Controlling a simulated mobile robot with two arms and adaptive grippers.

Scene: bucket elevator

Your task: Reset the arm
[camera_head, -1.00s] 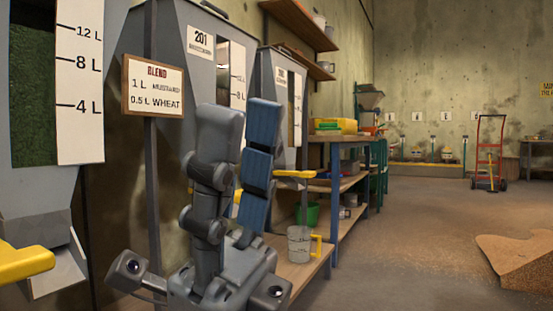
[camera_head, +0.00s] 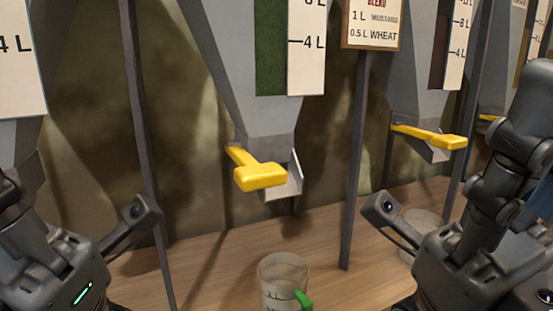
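My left arm comes in at the lower left and my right arm at the right, each ending in a dark wrist with a small camera on a stalk. The fingers of both grippers are outside the picture, so I cannot see whether they are open or hold anything. A clear measuring jug with a green handle (camera_head: 283,272) stands on the wooden bench (camera_head: 215,268) between the two wrists. A second pale jug (camera_head: 424,222) stands partly hidden behind my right wrist.
Grey hoppers line the wall above the bench. The middle one has a yellow lever (camera_head: 258,176) over its chute (camera_head: 285,183); another yellow lever (camera_head: 432,136) is to the right. A blend sign (camera_head: 373,24) hangs on a post. Bare bench lies left of the green-handled jug.

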